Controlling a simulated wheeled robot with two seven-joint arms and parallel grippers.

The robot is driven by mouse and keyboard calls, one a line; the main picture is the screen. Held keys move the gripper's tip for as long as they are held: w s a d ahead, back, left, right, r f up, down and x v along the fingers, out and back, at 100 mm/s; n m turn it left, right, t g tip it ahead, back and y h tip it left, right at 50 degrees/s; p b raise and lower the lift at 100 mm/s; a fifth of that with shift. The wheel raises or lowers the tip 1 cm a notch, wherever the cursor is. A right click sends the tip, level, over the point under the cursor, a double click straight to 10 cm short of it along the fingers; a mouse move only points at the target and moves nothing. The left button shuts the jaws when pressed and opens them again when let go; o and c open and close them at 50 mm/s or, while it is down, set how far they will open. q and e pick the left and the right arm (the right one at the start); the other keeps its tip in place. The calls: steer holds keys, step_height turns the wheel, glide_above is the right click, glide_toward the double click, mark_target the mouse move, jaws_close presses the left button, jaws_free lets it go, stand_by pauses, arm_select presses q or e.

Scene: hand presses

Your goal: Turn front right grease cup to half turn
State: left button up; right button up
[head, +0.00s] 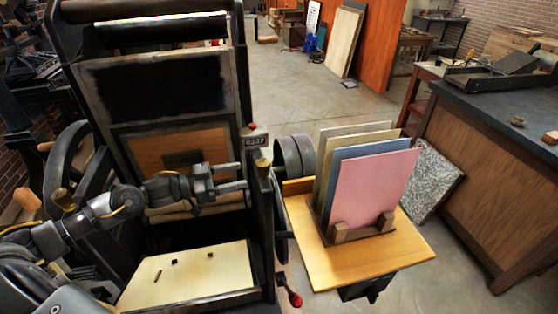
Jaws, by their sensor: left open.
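The front right grease cup (262,163) is a small brass cap on top of the dark right post of the hand press, near the middle of the head view. My left gripper (243,177) comes in from the left across the press, with its two fingers pointing right toward the cup. The fingers are apart and nothing shows between them. The fingertips end just left of the cup in the picture; I cannot tell the gap in depth. Another brass cup (63,200) stands at the press's left side. My right gripper is out of view.
The press's pale board (190,275) lies below my arm with small dark pieces on it. A red-knobbed lever (295,299) is at lower right. A wooden side table (360,265) holds upright coloured sheets (372,188). A counter counter-box (255,138) sits behind the cup.

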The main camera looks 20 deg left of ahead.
mark_target(267, 161)
arm_select(q)
steer(key=shift+m+g+h, duration=0.3)
steer(key=shift+g+h, duration=0.2)
steer(key=shift+h, duration=0.1)
steer(key=p+x, duration=0.1)
steer(key=x, duration=0.2)
steer(key=r+p+x, duration=0.1)
steer(key=x, duration=0.2)
steer(key=r+p+x, duration=0.1)
steer(key=x, duration=0.2)
steer(key=shift+w+d, duration=0.15)
steer(key=shift+w, duration=0.1)
steer(key=shift+w+d, duration=0.2)
steer(key=shift+d, duration=0.1)
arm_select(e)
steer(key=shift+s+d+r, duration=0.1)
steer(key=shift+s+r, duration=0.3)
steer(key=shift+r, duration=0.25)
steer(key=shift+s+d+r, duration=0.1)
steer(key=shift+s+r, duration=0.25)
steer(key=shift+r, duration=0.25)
arm_select(q)
steer(key=c, duration=1)
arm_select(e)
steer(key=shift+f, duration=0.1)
